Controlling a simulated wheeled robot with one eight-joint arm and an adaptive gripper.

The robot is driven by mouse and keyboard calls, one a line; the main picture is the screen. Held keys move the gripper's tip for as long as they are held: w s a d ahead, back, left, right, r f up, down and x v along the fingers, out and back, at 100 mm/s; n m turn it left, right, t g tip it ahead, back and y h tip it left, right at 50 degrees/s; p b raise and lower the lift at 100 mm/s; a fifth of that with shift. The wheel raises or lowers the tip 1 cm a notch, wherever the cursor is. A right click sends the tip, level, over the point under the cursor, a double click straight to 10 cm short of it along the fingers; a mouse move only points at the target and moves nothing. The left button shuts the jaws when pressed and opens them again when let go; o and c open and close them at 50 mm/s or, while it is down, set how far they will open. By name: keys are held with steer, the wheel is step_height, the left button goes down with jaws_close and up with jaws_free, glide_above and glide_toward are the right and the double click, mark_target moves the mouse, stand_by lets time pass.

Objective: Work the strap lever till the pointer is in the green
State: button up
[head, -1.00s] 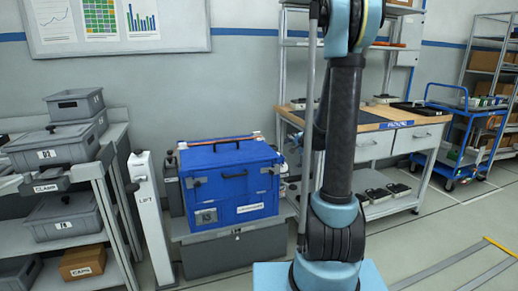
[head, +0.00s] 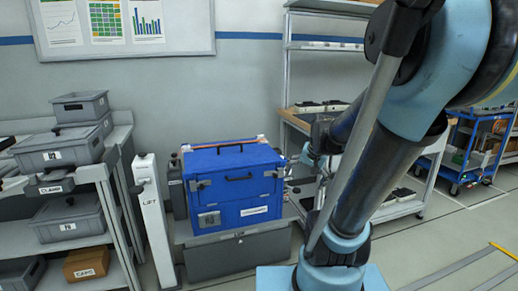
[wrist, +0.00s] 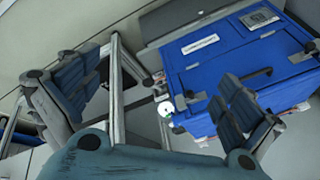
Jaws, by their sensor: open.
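A blue crate (head: 233,186) with a black top handle stands on a grey base, an orange strap (head: 222,144) across its top rear. In the wrist view the crate (wrist: 225,62) fills the upper right. A small white round dial with a trace of green (wrist: 165,109) sits beside the crate, next to a dark metal fitting (wrist: 188,99) that may be the strap lever. The pointer is too small to read. My gripper (wrist: 160,82) is open and empty, its fingers spread either side of the dial. In the head view my gripper (head: 314,150) is right of the crate, partly behind my arm.
A white post marked LIFT (head: 155,215) stands left of the crate. A shelf with grey bins (head: 68,218) is further left. A workbench (head: 295,123) is behind my arm, and a blue cart (head: 465,150) is at far right. Open floor lies at front right.

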steer(key=s+d+f+n+g, duration=0.1)
steer(key=s+f+n, duration=0.1)
steer(key=s, duration=0.6)
steer(key=s+f+n+g+h, duration=0.1)
steer(key=s+f+n, duration=0.1)
steer(key=s, duration=0.5)
steer(key=shift+s+d+f+h, duration=0.2)
steer(key=shift+s+d+h, duration=0.1)
steer(key=shift+s+d, duration=0.1)
